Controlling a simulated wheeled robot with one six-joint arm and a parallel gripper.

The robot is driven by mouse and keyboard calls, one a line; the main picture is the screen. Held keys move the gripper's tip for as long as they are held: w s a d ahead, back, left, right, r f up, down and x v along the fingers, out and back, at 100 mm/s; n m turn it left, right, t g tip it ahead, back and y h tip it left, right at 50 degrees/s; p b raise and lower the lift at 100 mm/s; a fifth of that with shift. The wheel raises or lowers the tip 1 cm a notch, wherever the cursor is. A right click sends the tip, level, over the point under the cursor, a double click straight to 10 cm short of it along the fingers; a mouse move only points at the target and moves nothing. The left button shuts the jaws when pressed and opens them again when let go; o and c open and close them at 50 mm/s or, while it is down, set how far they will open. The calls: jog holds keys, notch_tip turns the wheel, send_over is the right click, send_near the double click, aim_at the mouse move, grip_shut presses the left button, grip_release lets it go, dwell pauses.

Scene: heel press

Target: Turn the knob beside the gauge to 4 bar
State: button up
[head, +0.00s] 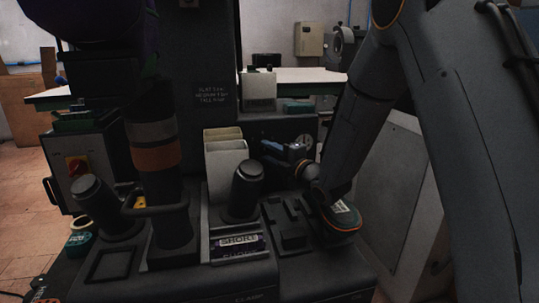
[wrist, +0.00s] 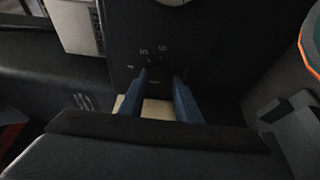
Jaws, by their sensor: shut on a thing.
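The knob (wrist: 161,74) is a dark piece between my fingertips on a black panel in the wrist view. White marks, including what look like 5 and 6, stand around it; its pointer is too dark to read. The gauge (wrist: 172,2) shows only as a pale lower edge at the top of the wrist view, so its reading is cut off. My gripper (wrist: 163,79) has two blue fingers, shut on the knob from either side. In the head view, my gripper (head: 283,150) is at the machine's panel, beside a small round gauge (head: 303,142); the knob is hidden there.
Two dark posts (head: 246,190) (head: 101,200) stand on the machine, with cream bins (head: 225,160) behind the right one. A tray labelled SHORT (head: 238,243) lies in front.

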dwell(0.4)
jog(key=o, duration=1.1)
jog(key=shift+c, duration=0.2)
jog(key=shift+d, duration=0.1)
jog(key=v, duration=0.7)
jog(key=shift+s+p, duration=0.35)
jog(key=shift+p, duration=0.05)
jog(key=shift+d, duration=0.2)
